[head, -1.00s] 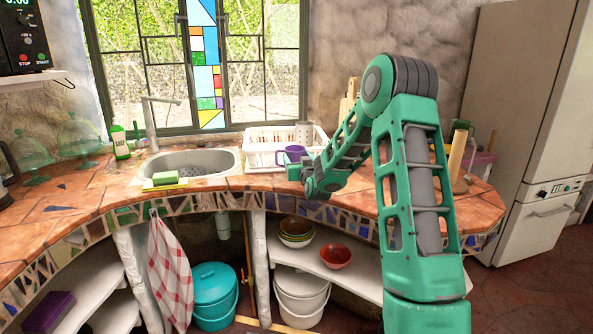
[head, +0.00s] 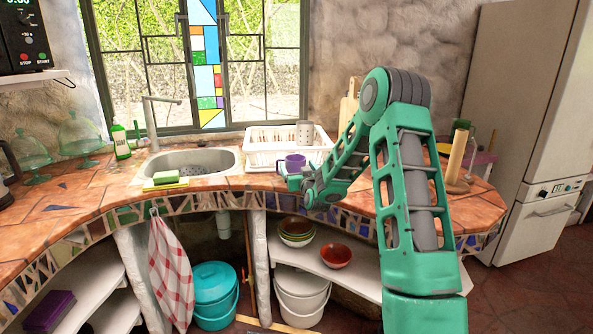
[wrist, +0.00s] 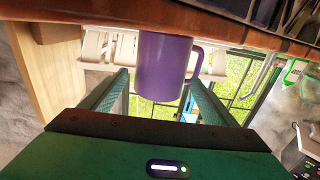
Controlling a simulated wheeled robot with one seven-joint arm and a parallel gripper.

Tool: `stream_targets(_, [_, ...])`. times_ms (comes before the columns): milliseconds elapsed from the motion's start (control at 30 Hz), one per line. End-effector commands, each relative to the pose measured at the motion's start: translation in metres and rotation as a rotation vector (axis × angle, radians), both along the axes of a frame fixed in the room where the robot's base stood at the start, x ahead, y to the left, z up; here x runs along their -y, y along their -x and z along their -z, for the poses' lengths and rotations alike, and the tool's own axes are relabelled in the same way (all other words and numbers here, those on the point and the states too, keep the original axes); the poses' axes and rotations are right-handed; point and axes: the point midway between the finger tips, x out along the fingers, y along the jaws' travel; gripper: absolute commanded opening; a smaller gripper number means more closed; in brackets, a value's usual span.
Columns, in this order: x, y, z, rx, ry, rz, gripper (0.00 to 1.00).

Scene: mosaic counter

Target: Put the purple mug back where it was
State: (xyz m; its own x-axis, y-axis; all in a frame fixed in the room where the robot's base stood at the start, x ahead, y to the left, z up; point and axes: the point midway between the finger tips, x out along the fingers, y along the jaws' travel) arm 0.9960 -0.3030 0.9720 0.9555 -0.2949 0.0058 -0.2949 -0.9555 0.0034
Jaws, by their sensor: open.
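The purple mug (head: 294,161) is upright at the counter, in front of the white dish rack. It shows large in the wrist view (wrist: 164,65), which is upside down, with its handle to the right. My gripper (head: 290,179) is low at the counter's front part, right at the mug. In the wrist view my gripper (wrist: 160,78) is open, with one finger on each side of the mug. A gap shows on the handle side; whether the other finger touches the mug I cannot tell. The mug's base is close against the orange counter surface.
The dish rack (head: 262,157) stands just behind the mug with a grey cup (head: 304,133) in it. The sink (head: 205,162) and a green sponge (head: 166,177) are to the left. A paper-towel holder (head: 457,157) stands right of my arm. Tiled counter (head: 90,195) lies clear at left.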

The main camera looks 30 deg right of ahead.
Motion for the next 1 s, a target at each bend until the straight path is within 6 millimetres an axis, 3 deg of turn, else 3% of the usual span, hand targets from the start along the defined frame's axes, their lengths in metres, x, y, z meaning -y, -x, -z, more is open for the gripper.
stream_targets(133, [0.001, 0.001, -0.003, 0.0, 0.001, 0.001, 0.81])
stream_targets(267, [-0.004, 0.014, -0.002, -0.001, 0.001, 0.0, 0.81])
stream_targets(700, [-0.03, 0.096, -0.002, -0.001, 0.001, 0.003, 0.81])
stream_targets(1000, [-0.036, 0.113, -0.003, -0.001, 0.0, 0.003, 0.81])
